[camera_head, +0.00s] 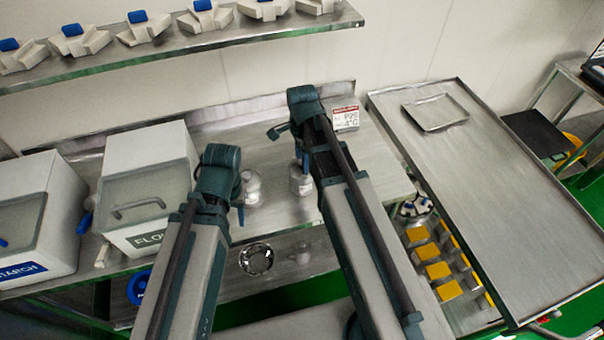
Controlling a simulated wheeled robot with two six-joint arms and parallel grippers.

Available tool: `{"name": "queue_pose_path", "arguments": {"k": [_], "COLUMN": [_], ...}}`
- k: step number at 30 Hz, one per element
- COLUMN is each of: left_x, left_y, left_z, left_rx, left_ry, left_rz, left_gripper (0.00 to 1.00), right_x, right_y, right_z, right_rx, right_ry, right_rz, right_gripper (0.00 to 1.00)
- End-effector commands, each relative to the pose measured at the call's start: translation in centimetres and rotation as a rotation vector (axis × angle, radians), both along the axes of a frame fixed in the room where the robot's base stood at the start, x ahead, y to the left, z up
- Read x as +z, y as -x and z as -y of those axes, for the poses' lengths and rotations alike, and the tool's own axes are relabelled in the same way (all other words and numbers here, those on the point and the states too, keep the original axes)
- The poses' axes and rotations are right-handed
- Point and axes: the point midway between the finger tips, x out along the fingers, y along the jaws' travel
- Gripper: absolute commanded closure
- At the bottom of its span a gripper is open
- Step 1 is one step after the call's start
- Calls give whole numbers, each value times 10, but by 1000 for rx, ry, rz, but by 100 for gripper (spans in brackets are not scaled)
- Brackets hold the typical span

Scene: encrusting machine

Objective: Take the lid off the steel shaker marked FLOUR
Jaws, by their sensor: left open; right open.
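Two small grey-white shakers with lids stand on the steel table, a left one (252,188) and a right one (300,182). Both are partly hidden by my arms, and I cannot read a FLOUR mark on either. My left gripper (240,210) is open beside the left shaker, mostly hidden behind its own wrist. My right gripper (303,160) is open, pointing down just above or behind the right shaker. I cannot tell whether either gripper touches a shaker. Both lids appear to be on.
A white FLOUR bin (150,185) and a STARCH bin (38,215) stand at the left. A steel tray table (490,190) is at the right. A shelf with white parts (150,60) runs above. A shiny round object (257,259) lies below.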

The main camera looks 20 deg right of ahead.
Motion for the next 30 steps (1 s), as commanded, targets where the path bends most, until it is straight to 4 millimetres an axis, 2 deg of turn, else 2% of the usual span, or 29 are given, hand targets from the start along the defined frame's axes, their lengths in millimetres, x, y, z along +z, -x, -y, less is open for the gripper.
{"name": "queue_pose_path", "arguments": {"k": [1, 8, 19, 30], "left_x": [-6, -3, -3, -3], "left_y": [0, 0, 0, 0], "left_z": [0, 0, 0, 0], "left_rx": [0, 0, 0, 0], "left_ry": [0, 0, 0, 0], "left_rz": [0, 0, 0, 0], "left_gripper": [50, 50, 50, 50], "right_x": [-5, -3, -3, -3], "right_y": [0, 0, 0, 0], "right_z": [0, 0, 0, 0], "right_rx": [0, 0, 0, 0], "right_ry": [0, 0, 0, 0], "right_rz": [0, 0, 0, 0], "right_gripper": [32, 32, 98, 100]}}
